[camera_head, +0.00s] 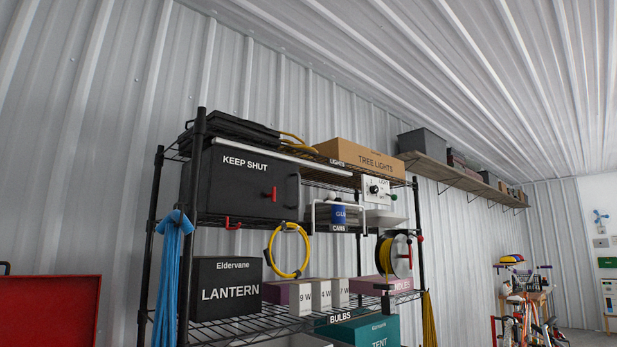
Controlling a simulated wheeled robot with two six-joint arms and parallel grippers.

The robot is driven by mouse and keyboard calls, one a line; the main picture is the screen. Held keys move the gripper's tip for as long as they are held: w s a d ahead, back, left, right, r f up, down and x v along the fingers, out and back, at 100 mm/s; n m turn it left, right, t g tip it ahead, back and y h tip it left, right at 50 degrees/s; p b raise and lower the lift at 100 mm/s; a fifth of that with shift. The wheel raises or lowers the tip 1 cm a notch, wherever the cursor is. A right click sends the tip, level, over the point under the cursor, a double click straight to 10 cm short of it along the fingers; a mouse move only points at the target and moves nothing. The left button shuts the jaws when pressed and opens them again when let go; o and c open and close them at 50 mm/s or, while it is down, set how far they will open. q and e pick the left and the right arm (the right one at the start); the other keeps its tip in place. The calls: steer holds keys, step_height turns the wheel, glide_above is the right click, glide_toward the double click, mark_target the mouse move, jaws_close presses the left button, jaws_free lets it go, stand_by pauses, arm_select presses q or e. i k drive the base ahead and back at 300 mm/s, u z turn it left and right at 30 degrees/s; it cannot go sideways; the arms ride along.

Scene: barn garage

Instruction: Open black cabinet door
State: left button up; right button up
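The black cabinet (222,187) sits on an upper shelf of the black wire rack, left of the rack's middle. Its front door carries white "KEEP SHUT" lettering and looks closed. A red handle (272,194) is on the right part of the door. Neither of my grippers shows in the head view.
A red hook (233,223) sits just below the cabinet, and a yellow coiled cord (287,250) hangs below its right part. Blue rope (172,260) hangs at the rack's left. A black lantern box (226,286) stands below. A red chest (50,310) is at lower left.

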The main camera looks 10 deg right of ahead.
mark_target(240, 183)
steer(key=z, duration=0.4)
steer(key=i, duration=1.3)
steer(key=u, duration=0.45)
